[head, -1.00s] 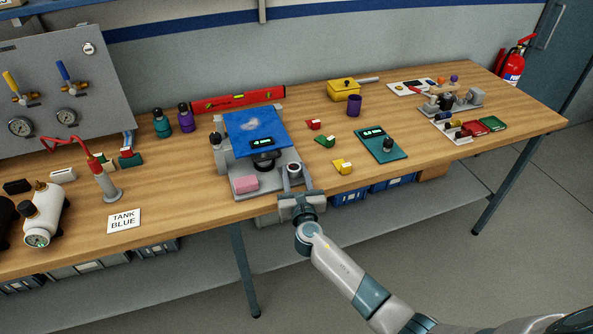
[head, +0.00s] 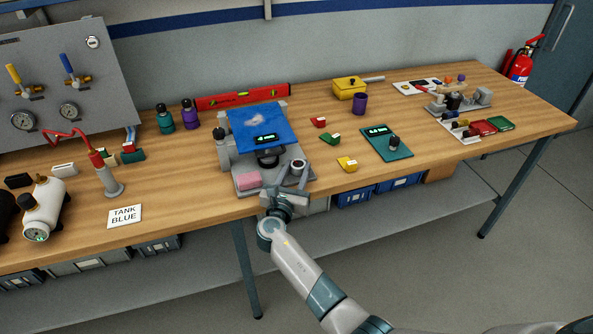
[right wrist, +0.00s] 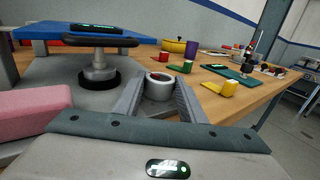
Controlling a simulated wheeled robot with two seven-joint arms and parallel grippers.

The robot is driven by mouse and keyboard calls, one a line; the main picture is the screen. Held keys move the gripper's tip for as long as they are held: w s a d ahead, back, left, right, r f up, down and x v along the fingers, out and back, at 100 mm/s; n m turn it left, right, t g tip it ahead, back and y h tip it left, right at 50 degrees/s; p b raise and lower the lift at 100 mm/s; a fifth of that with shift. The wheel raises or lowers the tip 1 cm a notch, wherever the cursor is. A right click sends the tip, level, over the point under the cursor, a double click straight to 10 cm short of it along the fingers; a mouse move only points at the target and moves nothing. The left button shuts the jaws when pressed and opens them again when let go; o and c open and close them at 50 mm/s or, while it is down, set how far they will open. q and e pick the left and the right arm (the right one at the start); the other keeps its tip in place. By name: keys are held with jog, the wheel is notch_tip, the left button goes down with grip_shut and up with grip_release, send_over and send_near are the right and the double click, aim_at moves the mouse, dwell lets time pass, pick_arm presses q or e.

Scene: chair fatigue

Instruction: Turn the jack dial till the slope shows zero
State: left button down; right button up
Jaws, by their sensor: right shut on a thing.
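The jack's grey base (head: 247,183) stands on the bench under a blue top plate (head: 258,123), which also shows in the right wrist view (right wrist: 60,31). A slope display (head: 265,139) sits at the plate's front edge; its reading is too small to make out. A grey round dial (head: 298,165) with a dark centre is at the base's front right corner. My right gripper (head: 294,172) is shut on this dial, one finger on each side, as the right wrist view shows at the dial (right wrist: 158,86). My left gripper is out of view.
A pink block (head: 248,180) lies on the base left of the dial. Red, green and yellow blocks (head: 347,164) and a teal unit with a knob (head: 386,146) lie to the right. A red level (head: 242,97) lies behind.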

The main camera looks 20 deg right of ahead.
jog(key=o, duration=1)
jog(key=shift+o, duration=0.2)
jog(key=shift+s, duration=0.1)
jog(key=shift+s+a, duration=0.2)
jog(key=p+v, duration=0.5)
jog(key=v, duration=1.1)
jog(key=shift+s, duration=0.35)
jog(key=shift+a, duration=0.1)
